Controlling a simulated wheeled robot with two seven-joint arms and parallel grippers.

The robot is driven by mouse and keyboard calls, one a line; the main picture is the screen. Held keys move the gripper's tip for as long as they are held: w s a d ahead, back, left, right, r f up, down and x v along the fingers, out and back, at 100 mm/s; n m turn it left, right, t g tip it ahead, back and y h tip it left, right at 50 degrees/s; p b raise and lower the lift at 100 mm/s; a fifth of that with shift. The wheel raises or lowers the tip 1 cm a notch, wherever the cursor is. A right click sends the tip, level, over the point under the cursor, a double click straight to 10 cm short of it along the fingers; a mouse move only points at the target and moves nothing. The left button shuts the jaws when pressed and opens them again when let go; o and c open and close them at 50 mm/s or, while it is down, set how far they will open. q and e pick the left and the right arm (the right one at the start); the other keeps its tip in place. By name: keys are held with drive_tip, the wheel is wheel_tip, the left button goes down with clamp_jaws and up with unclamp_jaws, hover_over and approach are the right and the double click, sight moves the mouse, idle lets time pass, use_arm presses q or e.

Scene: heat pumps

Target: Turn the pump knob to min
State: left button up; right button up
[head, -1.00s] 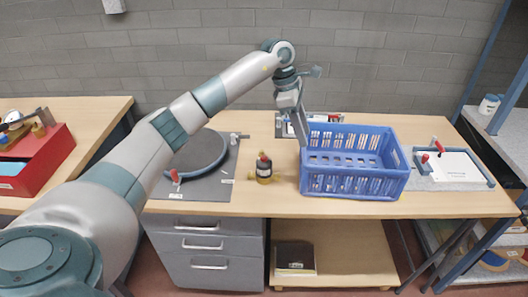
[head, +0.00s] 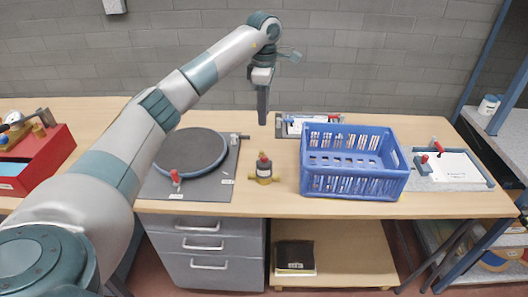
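The pump (head: 264,169) is a small dark and brass unit with a red top. It stands upright on the wooden table, left of the blue crate. Its knob setting is too small to read. My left gripper (head: 262,118) points down above and behind the pump, apart from it. Its fingers look like one narrow dark bar, so I cannot tell whether they are open. Nothing shows in it. My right gripper is not in view.
A blue crate (head: 355,190) stands right of the pump. A round dark disc (head: 190,153) on a grey plate with a red-handled valve (head: 176,178) lies to the left. A white board with red clamps (head: 450,168) is at the right. The table between pump and crate is narrow.

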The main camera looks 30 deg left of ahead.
sight(264, 157)
use_arm(q)
wheel_tip(264, 157, down, 16)
drive_tip(key=p, duration=0.5)
drive_tip(key=shift+f, duration=0.15)
clamp_jaws()
